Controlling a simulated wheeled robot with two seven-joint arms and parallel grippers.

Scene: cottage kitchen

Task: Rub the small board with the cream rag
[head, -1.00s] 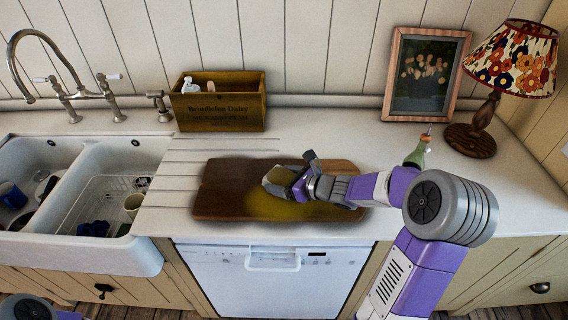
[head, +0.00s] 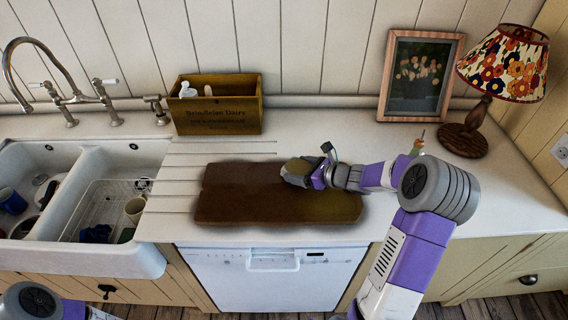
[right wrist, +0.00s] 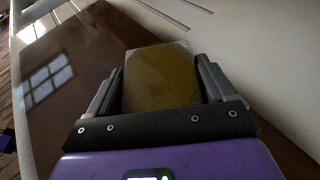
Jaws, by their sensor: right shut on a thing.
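The small board (head: 250,200) is a dark brown slab lying flat on the white counter in the head view. It shows glossy in the right wrist view (right wrist: 85,95), with a window reflection on it. My right gripper (head: 300,173) is over the board's upper right part. It is shut on the rag (right wrist: 160,80), which looks yellow-brown here and sits between the fingers, low over the board. I cannot tell whether the rag touches the wood. Part of my left arm shows at the bottom left corner; its gripper is out of view.
A double sink (head: 75,258) with dishes is at the left. A wooden crate (head: 218,120) stands behind the board. A framed picture (head: 421,75), a lamp (head: 463,140) and a small bottle (head: 417,147) stand to the right. The counter's right front is clear.

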